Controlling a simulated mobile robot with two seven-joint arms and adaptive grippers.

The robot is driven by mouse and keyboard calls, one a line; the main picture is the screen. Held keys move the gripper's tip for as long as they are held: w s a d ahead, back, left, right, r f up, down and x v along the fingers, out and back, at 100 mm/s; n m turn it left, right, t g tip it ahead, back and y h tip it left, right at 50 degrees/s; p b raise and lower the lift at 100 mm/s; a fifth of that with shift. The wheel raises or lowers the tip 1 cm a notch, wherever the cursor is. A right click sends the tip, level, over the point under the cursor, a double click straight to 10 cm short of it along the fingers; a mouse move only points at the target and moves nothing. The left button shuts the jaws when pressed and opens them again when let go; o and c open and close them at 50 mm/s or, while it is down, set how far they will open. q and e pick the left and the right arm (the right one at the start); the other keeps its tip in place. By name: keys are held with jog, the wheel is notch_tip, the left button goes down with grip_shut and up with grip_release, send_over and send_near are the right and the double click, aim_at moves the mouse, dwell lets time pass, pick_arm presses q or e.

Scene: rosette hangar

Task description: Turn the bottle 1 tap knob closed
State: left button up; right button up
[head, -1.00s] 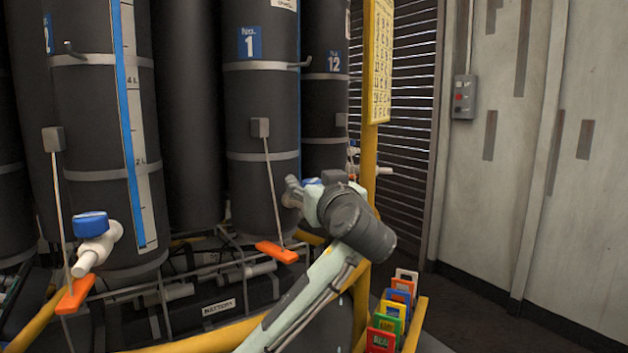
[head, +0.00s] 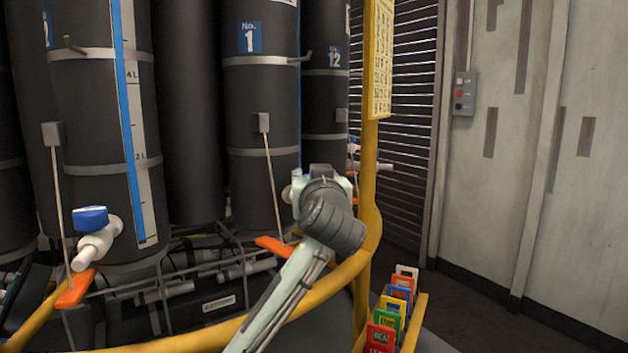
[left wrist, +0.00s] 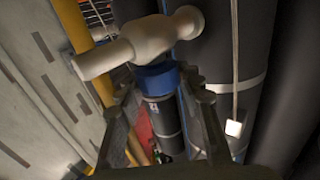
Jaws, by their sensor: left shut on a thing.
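Bottle 1 (head: 262,95) is a tall dark cylinder with a blue "No. 1" label, standing at the centre of the head view. Its white tap (left wrist: 140,42) fills the top of the left wrist view. The blue knob (left wrist: 158,78) sits between the fingers of my left gripper (left wrist: 157,92), which is shut on it. In the head view my left wrist (head: 325,195) covers most of the tap and the knob; only a white bit (head: 287,193) shows at its left. My right gripper is not in view.
A neighbouring bottle has a white tap with a blue knob (head: 90,219) at the left. A yellow rail (head: 190,335) curves in front and joins a yellow post (head: 370,160). Orange handles (head: 274,247) hang low. Coloured cards (head: 390,312) stand at the lower right.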

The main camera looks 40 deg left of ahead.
pick_arm(q)
jog(key=shift+a+f+m+t+h, duration=0.1)
jog(key=shift+m+t+h, duration=0.5)
jog(key=shift+h, duration=0.2)
jog(key=shift+m+t+h+p, duration=0.35)
jog(key=shift+m+t+h, duration=0.45)
jog(key=shift+h, duration=0.4)
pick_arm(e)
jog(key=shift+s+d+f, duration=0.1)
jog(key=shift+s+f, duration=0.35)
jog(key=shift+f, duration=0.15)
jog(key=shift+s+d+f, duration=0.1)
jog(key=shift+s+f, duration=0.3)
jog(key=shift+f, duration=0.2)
pick_arm(q)
jog(key=o, duration=1.2)
notch_tip(320, 180, up, 10)
jog(key=shift+r, duration=0.1)
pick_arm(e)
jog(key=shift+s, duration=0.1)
